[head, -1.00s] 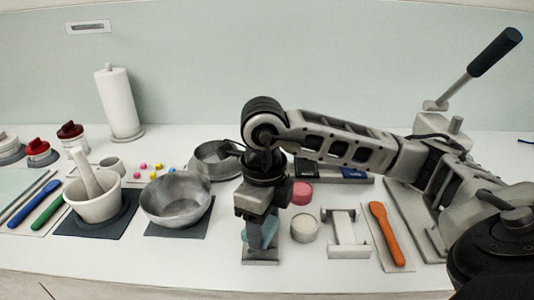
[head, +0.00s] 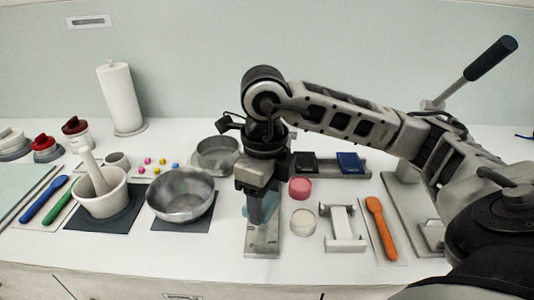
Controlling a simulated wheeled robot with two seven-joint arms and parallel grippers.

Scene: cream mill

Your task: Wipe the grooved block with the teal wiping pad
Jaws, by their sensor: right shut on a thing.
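The grooved block (head: 262,246) is a flat grey plate on the white counter near its front edge, in the middle of the head view. My right gripper (head: 258,220) points down over its far part and is shut on the teal wiping pad (head: 272,207). The pad shows only as teal bits around the fingers, so I cannot tell whether it touches the block. The near part of the block is bare, and its far part is hidden behind the gripper. My left gripper is out of view.
A metal bowl (head: 181,196) stands left of the block. A pink round piece (head: 300,188), a small cream pot (head: 303,222), a white stand (head: 343,229) and an orange spatula (head: 380,226) are to the right. A mortar (head: 103,198) stands farther left.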

